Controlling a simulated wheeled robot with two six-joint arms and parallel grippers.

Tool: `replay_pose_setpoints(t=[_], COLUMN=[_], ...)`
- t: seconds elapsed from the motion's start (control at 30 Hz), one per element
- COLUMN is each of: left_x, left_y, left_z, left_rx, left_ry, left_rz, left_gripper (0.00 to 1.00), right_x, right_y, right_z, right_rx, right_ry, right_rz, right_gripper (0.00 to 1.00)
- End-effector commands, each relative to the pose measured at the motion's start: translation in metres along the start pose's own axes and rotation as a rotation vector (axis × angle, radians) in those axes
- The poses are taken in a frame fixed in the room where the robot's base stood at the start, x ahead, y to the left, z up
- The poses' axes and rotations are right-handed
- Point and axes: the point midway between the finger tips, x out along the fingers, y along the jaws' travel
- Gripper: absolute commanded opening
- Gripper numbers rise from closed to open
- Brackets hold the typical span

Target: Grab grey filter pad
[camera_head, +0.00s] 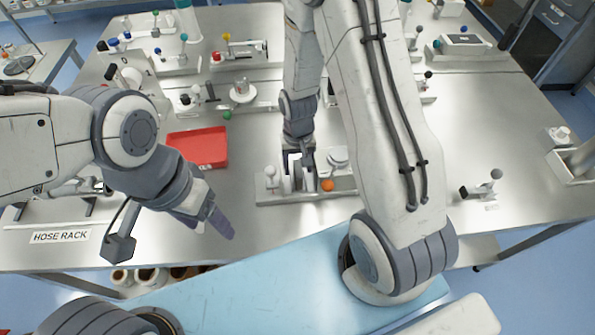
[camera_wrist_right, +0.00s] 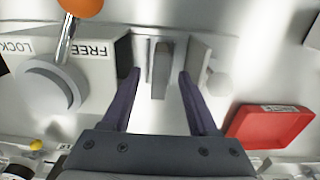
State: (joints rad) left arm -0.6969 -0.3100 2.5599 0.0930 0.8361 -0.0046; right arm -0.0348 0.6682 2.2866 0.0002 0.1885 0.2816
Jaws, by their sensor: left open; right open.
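A grey upright slab that looks like the filter pad (camera_wrist_right: 160,58) stands in a light metal holder on a fixture (camera_head: 345,183) at the front middle of the table. In the right wrist view my right gripper (camera_wrist_right: 159,78) is open, pointing at the holder, with one finger on each side of the pad. No contact between fingers and pad is visible. In the head view the right gripper (camera_head: 300,160) is over the left part of the fixture and partly hides the holder. My left gripper (camera_head: 218,220) hangs over the table's front left, apart from the fixture.
The fixture has an orange-knobbed lever (camera_wrist_right: 68,40), a round white part (camera_wrist_right: 48,88) and FREE and LOCK labels. A red tray (camera_head: 205,150) lies behind and left of it. Other lever fixtures stand farther back. Bare table (camera_head: 440,130) lies to the right.

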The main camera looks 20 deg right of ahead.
Motion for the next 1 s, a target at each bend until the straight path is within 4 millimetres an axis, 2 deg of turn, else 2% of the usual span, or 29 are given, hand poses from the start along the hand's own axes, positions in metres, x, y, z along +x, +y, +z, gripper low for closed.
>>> replay_pose_setpoints(t=[0.2,0.43,0.47,0.5,0.6,1.0], left_x=[-0.005,-0.005,-0.005,-0.005,-0.005,-0.004], left_y=[0.000,0.000,0.000,0.000,0.000,0.000], left_z=[0.000,0.000,0.000,0.000,0.000,0.000], left_rx=[0.001,0.001,0.001,0.001,0.001,0.001], left_ry=[0.000,0.000,0.000,0.000,0.000,0.000], left_rz=[0.000,0.000,0.000,0.000,0.000,0.000], left_gripper=[0.69,0.69,0.69,0.69,0.69,0.69], right_x=[0.017,0.018,0.018,0.018,0.018,0.016], right_y=[0.000,0.000,0.000,0.000,0.000,0.000], right_z=[-0.001,-0.001,-0.001,-0.001,-0.001,-0.001], right_rx=[0.000,0.000,0.000,0.000,0.000,-0.001], right_ry=[0.001,0.003,0.002,0.002,0.002,0.003], right_rz=[-0.001,-0.001,-0.001,-0.001,-0.001,-0.001], right_gripper=[0.60,0.60,0.52,0.37,0.00,0.00])
